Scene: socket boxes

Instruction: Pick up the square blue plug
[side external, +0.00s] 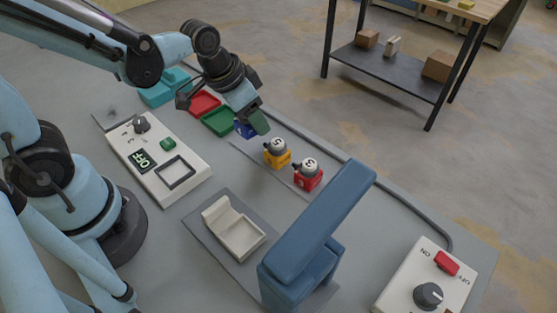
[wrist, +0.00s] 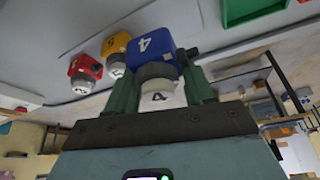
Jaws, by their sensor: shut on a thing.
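The blue plug (side external: 243,131) has a square block marked 4 and a grey and white round end. In the wrist view the blue plug (wrist: 148,47) sits between the two green fingers of my gripper (wrist: 163,84). My gripper is shut on it. In the side view my gripper (side external: 252,122) points down at the far edge of the work surface and hides much of the plug. I cannot tell whether the plug is clear of the surface.
A yellow plug (side external: 280,160) and a red plug (side external: 308,182) stand in a row to the right of it. A green tray (side external: 218,122) and red tray (side external: 204,103) lie behind left. A white socket box (side external: 172,190) reads OFF. A tall blue lever (side external: 318,230) stands in front.

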